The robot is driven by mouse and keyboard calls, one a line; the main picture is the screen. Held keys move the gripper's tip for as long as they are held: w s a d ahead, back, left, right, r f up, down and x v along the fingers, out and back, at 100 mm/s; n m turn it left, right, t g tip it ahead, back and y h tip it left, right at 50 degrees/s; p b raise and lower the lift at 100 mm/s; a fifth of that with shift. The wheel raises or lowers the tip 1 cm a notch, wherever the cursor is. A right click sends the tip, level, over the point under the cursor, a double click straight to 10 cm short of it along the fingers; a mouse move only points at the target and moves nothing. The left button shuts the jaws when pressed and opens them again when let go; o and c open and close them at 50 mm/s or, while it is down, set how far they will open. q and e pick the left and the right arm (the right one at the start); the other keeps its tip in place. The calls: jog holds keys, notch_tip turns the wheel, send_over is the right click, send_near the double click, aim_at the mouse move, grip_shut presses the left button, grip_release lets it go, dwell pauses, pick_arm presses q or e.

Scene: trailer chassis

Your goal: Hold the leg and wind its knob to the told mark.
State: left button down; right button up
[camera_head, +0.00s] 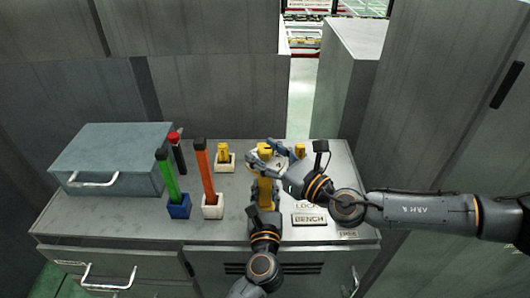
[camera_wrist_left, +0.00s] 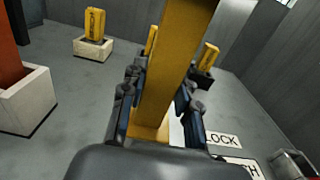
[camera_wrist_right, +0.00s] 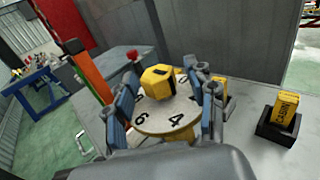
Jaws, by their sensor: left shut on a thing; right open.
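The leg is a yellow upright post (camera_wrist_left: 172,75); it also shows in the head view (camera_head: 265,190). My left gripper (camera_wrist_left: 158,105) is shut on the post, with a finger on each side. On top of the leg is a pale round dial (camera_wrist_right: 165,120) with black numbers; a 4 and a 6 are readable. A yellow faceted knob (camera_wrist_right: 158,80) with a dark patch sits above the dial. My right gripper (camera_wrist_right: 168,85) is open, its fingers to either side of the knob and apart from it. In the head view my right gripper (camera_head: 272,155) partly hides the dial.
Green (camera_head: 167,178) and orange (camera_head: 204,172) bars stand in blue and white holders, with a red-topped dark tool (camera_head: 178,150) behind. A grey-blue box (camera_head: 110,160) is at left. Yellow blocks sit in a white holder (camera_head: 226,166) and a black holder (camera_wrist_right: 280,128). A BENCH plate (camera_head: 309,219) lies right.

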grip_shut()
dwell(0.3)
jog(key=shift+a+r+m+t+h, duration=0.1)
jog(key=shift+m+t+h, duration=0.4)
jog(key=shift+t+h, duration=0.1)
jog(key=m+t+h, duration=0.1)
jog(key=m+h, duration=0.1)
jog(key=shift+a+t+h, duration=0.1)
jog(key=shift+t+h, duration=0.2)
jog(key=shift+m+t+h, duration=0.9)
jog(key=shift+m+h, duration=0.5)
jog(key=shift+h, duration=0.6)
